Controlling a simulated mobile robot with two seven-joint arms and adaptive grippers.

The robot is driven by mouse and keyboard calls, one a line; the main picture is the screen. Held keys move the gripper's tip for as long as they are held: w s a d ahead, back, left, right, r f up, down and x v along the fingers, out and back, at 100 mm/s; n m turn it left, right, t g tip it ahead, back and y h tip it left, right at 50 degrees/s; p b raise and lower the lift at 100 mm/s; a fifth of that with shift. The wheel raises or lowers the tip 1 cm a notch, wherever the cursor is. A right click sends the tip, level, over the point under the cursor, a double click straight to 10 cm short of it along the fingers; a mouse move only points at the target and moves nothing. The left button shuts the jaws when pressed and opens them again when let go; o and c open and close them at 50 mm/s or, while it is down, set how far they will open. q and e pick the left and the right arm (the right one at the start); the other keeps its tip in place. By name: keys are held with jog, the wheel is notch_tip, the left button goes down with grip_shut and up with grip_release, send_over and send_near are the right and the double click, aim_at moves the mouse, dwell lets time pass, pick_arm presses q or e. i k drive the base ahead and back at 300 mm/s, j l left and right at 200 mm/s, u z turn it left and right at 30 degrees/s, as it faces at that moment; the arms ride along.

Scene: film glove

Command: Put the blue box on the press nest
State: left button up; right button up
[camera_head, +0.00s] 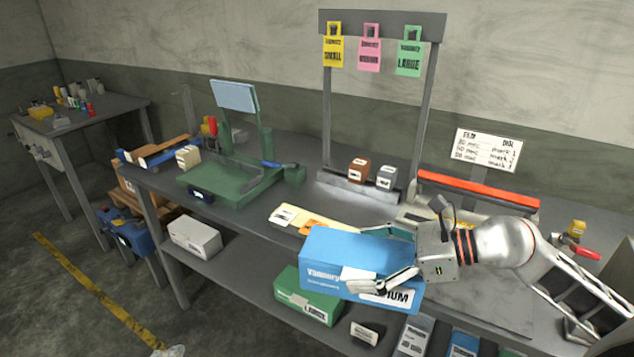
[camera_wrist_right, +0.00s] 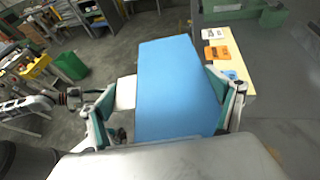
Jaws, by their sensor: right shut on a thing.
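The blue box (camera_head: 345,255), with white lettering and a white label ending in "IUM", is held above the front edge of the bench. My right gripper (camera_head: 378,258) is shut on it from the right, one finger on each side. In the right wrist view the blue box (camera_wrist_right: 175,85) lies between the two fingers of my right gripper (camera_wrist_right: 160,95). A green bench machine (camera_head: 225,185) with a flat bed stands farther left; I cannot tell for sure that this is the press nest. My left arm seems to show small in the right wrist view; its gripper is unclear.
A pale board with coloured cards (camera_head: 290,217) lies left of the blue box. Small brown (camera_head: 358,168) and grey (camera_head: 387,176) boxes stand behind. A red-topped bar (camera_head: 478,190) is at the right. A green box (camera_head: 305,298) and a white box (camera_head: 195,237) are on the lower shelf.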

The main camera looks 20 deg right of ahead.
aim_at(221, 176)
jog(key=i+j+u, duration=0.15)
jog(key=u, duration=0.25)
jog(key=i+j+u, duration=0.1)
jog(key=u, duration=0.35)
jog(key=i+j+u, duration=0.1)
jog(key=i, duration=0.35)
jog(key=i+j+u, duration=0.1)
jog(key=i, duration=0.35)
